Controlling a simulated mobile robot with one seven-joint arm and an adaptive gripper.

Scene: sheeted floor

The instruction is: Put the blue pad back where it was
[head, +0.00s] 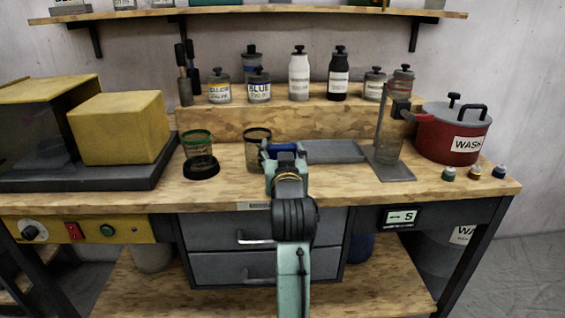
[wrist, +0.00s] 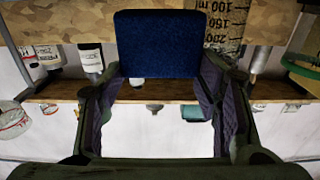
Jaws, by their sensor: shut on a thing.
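The blue pad (wrist: 160,45) is held between the two fingers of my gripper (wrist: 160,76) in the wrist view. In the head view my gripper (head: 284,154) is over the middle of the bench, and only a thin blue strip of the pad (head: 285,147) shows at its tip. A flat grey tray (head: 335,151) lies just right of and behind the gripper. The head view does not show clearly how high the pad is above the bench.
A glass beaker (head: 258,135) stands just behind and left of my gripper, with a green-rimmed jar (head: 198,138) further left. A metal stand (head: 388,165) and a red pot (head: 452,137) are at right. Labelled bottles (head: 299,75) line the raised ledge (head: 240,123).

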